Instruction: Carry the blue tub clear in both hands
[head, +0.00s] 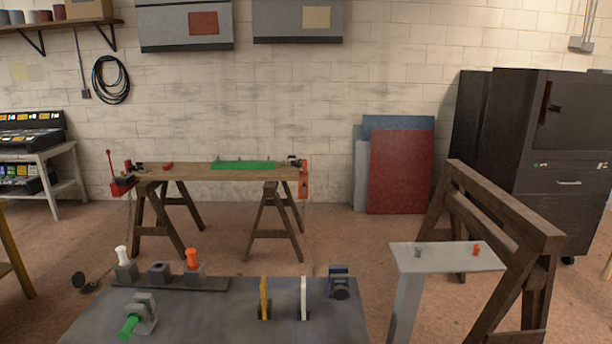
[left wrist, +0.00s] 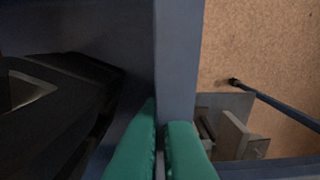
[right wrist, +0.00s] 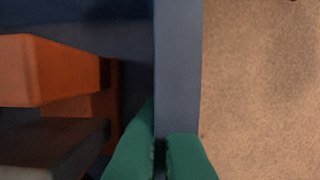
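The blue tub shows only in part. Its blue-grey wall runs down the middle of the left wrist view (left wrist: 178,60) and the right wrist view (right wrist: 178,60). My left gripper (left wrist: 160,126) has its green fingers closed on either side of the wall's edge. My right gripper (right wrist: 160,126) is closed on a wall in the same way. A black object (left wrist: 45,115) lies on the tub's inner side in the left wrist view. An orange block (right wrist: 50,70) and a dark grey piece (right wrist: 50,145) lie there in the right wrist view. The head view shows neither gripper nor the tub.
A grey bench (head: 215,315) with several fixtures stands at the front in the head view. A grey stand (head: 445,258) and a wooden trestle (head: 500,215) are to its right. A wooden workbench (head: 190,173) stands behind, with open floor (head: 345,235) right of it.

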